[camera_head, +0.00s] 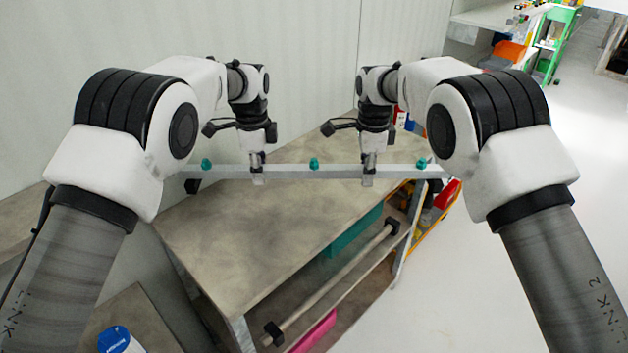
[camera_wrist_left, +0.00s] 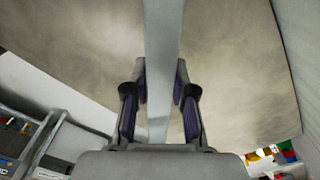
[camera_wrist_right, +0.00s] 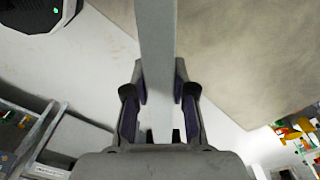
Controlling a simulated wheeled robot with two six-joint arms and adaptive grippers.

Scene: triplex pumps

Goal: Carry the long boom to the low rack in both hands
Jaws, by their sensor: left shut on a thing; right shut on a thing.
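The long boom (camera_head: 290,171) is a straight light-grey bar with teal knobs along it, roughly level across the head view. My left gripper (camera_head: 258,177) is shut on it left of its middle knob. My right gripper (camera_head: 367,177) is shut on it right of that knob. The boom also runs between the fingers in the left wrist view (camera_wrist_left: 163,40) and the right wrist view (camera_wrist_right: 156,40). It appears held above the far part of the bench top. I cannot tell for sure which structure is the low rack.
A grey-brown bench (camera_head: 240,230) stands below, with a rail (camera_head: 335,285) in black brackets along its open side. A teal box (camera_head: 352,232) and a pink item (camera_head: 315,333) sit under it. A pale wall (camera_head: 310,60) is behind. Floor (camera_head: 450,290) at right is clear.

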